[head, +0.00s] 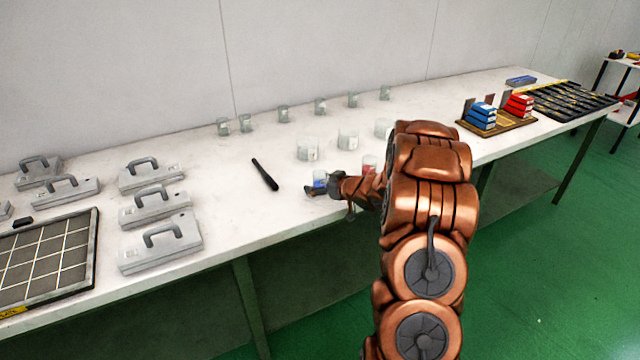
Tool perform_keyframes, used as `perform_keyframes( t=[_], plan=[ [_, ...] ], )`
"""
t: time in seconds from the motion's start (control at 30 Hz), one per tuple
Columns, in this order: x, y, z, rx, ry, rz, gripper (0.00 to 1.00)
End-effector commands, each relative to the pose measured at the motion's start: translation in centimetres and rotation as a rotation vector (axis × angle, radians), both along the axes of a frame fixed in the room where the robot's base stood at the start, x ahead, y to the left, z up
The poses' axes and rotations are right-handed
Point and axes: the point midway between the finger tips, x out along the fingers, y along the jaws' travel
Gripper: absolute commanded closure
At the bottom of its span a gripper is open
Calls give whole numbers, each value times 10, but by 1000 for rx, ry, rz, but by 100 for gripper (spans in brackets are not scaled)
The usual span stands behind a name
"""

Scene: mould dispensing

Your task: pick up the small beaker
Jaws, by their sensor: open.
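A small beaker with blue contents (320,176) stands near the front edge of the white table. My gripper (330,202) is open right beside it, at its front right, and partly covers its lower part. Whether the fingers touch the beaker or reach around it, I cannot tell. A beaker with red contents (369,162) stands a little to the right, partly hidden by my arm. Several small empty beakers stand along the back, among them one at the left (223,127) and one at the right (384,93).
Larger clear beakers (307,149) (348,139) (382,128) stand in the middle. A black stick (264,174) lies left of my gripper. Grey cases (160,243) and a gridded tray (96,262) fill the left. A rack of blue and red boxes (497,127) stands at the right.

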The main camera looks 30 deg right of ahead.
Motion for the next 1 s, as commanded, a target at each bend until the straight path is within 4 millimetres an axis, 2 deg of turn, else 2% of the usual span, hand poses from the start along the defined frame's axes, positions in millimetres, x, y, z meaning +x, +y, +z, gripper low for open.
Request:
perform_keyframes(
  t=[0.27, 0.9, 1.0],
  plan=[
    [1, 0, -1, 0, 0, 0, 21],
    [1, 0, -1, 0, 0, -1, 87],
    [1, 0, -1, 0, 0, -1, 87]
  ],
)
